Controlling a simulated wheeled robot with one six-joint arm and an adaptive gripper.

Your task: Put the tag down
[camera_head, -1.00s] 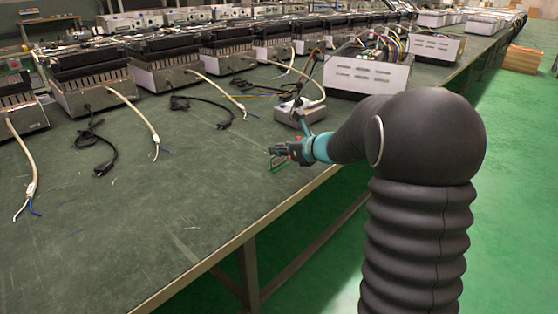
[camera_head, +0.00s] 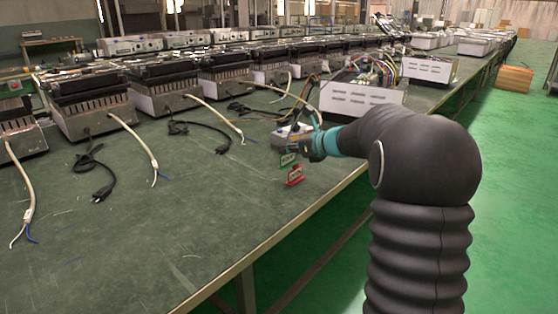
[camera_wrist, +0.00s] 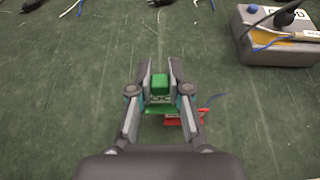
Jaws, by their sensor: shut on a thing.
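A green tag (camera_wrist: 159,90) is between the fingers of my gripper (camera_wrist: 160,75) in the wrist view, and the fingers are shut on it. In the head view the green tag (camera_head: 288,159) shows just below my gripper (camera_head: 300,147), over the table near its front edge. In the wrist view the red tag (camera_wrist: 185,118) is partly hidden by my right finger. Whether the green tag touches the table I cannot tell.
A grey box (camera_wrist: 275,45) with a cable and a screwdriver-like tool lies to the upper right in the wrist view. Heating units (camera_head: 95,100) with loose cables line the table (camera_head: 180,215).

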